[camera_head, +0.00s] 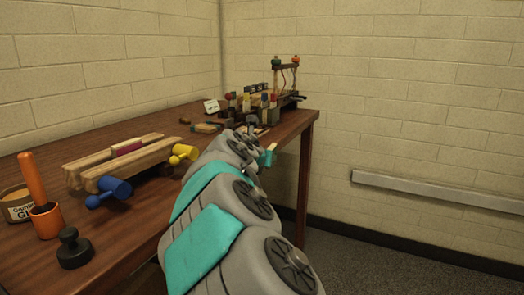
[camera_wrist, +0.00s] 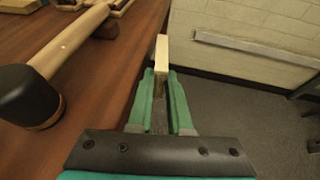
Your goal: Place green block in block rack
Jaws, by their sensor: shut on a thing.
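My gripper (camera_wrist: 160,95) is shut on a pale, narrow wooden piece (camera_wrist: 161,55), which sticks out past the green fingertips. I cannot tell if this is the green block; no green face shows on it apart from the fingers. The gripper is beside the right edge of the table, over the floor side. In the head view the pale piece (camera_head: 274,147) shows small beyond my arm. At the table's far end a cluster of small pieces with coloured tops (camera_head: 246,98) stands in or by a rack; its slots are too small to tell.
A mallet (camera_wrist: 75,45) with a black end lies left of the gripper. A wooden frame (camera_head: 286,66) with green and red knobs stands at the far end. Yellow (camera_head: 183,153) and blue (camera_head: 109,191) clamps, an orange cup (camera_head: 46,220) and a black weight (camera_head: 74,249) are nearer.

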